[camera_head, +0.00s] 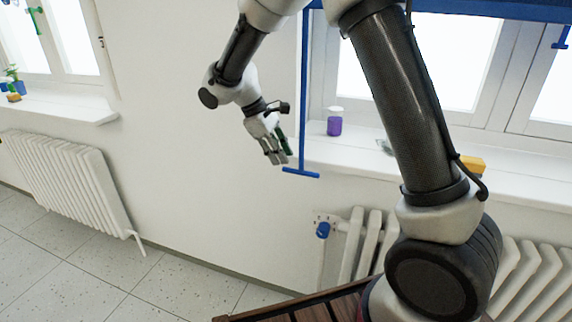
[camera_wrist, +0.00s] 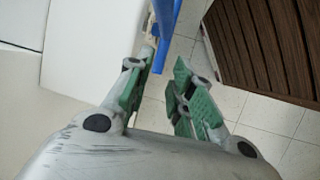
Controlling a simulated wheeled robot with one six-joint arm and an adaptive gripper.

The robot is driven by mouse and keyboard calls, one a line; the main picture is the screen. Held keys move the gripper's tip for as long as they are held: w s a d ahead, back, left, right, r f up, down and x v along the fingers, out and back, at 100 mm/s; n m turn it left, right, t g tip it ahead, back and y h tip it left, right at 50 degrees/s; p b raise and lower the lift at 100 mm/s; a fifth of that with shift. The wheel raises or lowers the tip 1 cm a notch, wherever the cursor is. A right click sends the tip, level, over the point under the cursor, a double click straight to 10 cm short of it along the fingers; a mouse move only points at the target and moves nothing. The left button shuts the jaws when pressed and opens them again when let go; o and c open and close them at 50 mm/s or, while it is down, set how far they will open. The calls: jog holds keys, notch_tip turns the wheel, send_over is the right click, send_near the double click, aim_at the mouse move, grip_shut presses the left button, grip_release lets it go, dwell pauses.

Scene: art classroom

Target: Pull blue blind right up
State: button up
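The blue blind (camera_head: 490,9) shows as a strip along the top of the right window. A long blue rod (camera_head: 304,80) hangs at the window's left side and ends in a blue T-shaped handle (camera_head: 301,173). My gripper (camera_head: 277,158) is just left of the rod, slightly above the handle's crossbar. In the wrist view my gripper (camera_wrist: 164,62) has its green-padded fingers apart, with nothing held. A blue bar (camera_wrist: 167,30) shows near the left fingertip; whether it touches is unclear. A second, shorter blue handle (camera_head: 561,38) hangs at the far right.
The white sill (camera_head: 350,156) holds a purple bottle (camera_head: 334,124) and a yellow-orange block (camera_head: 471,164). A radiator (camera_head: 355,245) stands below. Brown slatted wood (camera_head: 300,308) is at the bottom. The wall between windows is clear.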

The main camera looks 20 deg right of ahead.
aim_at(286, 168)
jog(key=x, duration=0.4)
jog(key=shift+f, duration=0.15)
grip_shut()
